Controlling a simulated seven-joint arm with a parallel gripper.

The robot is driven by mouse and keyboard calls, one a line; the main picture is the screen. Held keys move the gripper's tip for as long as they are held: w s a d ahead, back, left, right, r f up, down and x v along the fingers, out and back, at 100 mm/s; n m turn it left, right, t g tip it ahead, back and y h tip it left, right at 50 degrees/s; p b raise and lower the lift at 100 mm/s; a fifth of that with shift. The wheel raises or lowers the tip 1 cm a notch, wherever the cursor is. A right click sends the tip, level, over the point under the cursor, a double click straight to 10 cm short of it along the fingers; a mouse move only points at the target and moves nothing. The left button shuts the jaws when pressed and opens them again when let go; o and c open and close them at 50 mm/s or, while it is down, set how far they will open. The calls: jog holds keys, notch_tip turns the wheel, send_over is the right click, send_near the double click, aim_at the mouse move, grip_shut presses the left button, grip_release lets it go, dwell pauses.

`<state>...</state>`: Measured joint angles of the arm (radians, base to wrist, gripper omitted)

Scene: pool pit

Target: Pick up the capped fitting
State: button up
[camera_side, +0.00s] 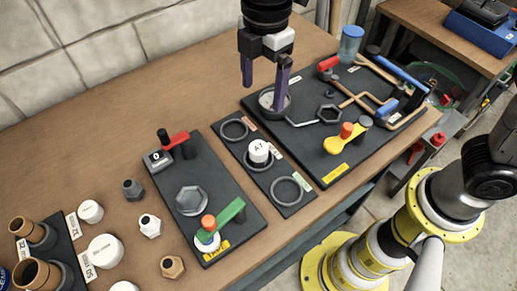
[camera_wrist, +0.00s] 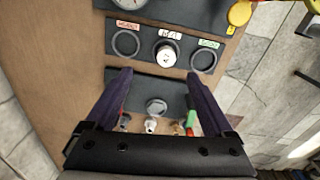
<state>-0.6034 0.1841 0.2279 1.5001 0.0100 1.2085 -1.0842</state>
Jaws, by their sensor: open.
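A white-capped fitting (camera_side: 259,152) with dark lettering on its top stands upright in the middle ring of a narrow dark board (camera_side: 250,173). In the wrist view the capped fitting (camera_wrist: 167,55) is just beyond the fingertips, slightly right of centre. My gripper (camera_side: 265,93) is open and empty, pointing down, well above the table. In the side view it hangs above and behind the fitting, in front of the gauge. In the wrist view my gripper (camera_wrist: 159,74) shows two purple fingers spread apart, with nothing between them at their height.
Empty rings lie on either side of the fitting, one (camera_side: 234,130) by a red label, one (camera_side: 287,190) by a green label. A pipe board with a gauge (camera_side: 267,98) stands behind right. A valve board (camera_side: 216,178) lies left. Loose white caps (camera_side: 105,250) and nuts sit front left.

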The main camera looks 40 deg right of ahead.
aim_at(258, 147)
jog(key=shift+n, duration=0.3)
jog(key=f, duration=0.3)
jog(key=s+a+f, duration=0.1)
jog(key=f, duration=0.6)
jog(key=shift+s+a+f, duration=0.1)
jog(key=shift+s+a, duration=0.05)
jog(key=shift+a, duration=0.2)
jog(key=shift+s+a+f, duration=0.1)
jog(key=shift+a+f, duration=0.05)
jog(key=shift+f, duration=1.15)
jog(key=shift+s+a+f, duration=0.1)
jog(key=shift+f, duration=1.2)
grip_shut()
jog(key=shift+r, duration=0.1)
